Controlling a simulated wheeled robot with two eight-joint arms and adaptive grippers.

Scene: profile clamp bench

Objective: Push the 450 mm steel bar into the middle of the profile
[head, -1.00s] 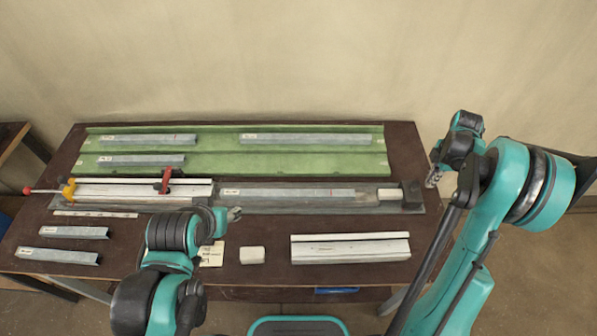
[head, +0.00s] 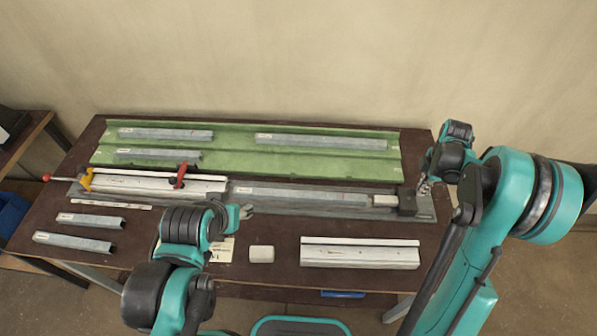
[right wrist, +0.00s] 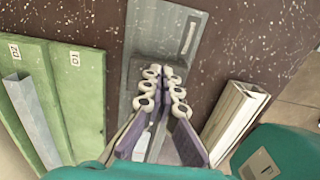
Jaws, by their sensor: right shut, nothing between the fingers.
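A long grey steel bar (head: 300,195) lies in the grey track right of the white profile (head: 135,183); its label is too small to read. Its left end is close to the profile's right end. A pale block (head: 385,200) on a dark slider (head: 407,203) is almost at or against the bar's right end. My right gripper (head: 424,188) is shut and empty at the slider's right side; whether it touches is unclear. In the right wrist view its closed fingers (right wrist: 165,73) hide the slider. My left gripper (head: 246,211) hovers in front of the track; its finger opening is unclear.
A red clamp (head: 180,176) and a yellow one (head: 86,180) stand at the profile. A green tray (head: 230,150) behind holds several bars. Shorter bars (head: 90,221), a small pale block (head: 261,254) and a white profile piece (head: 360,255) lie in front.

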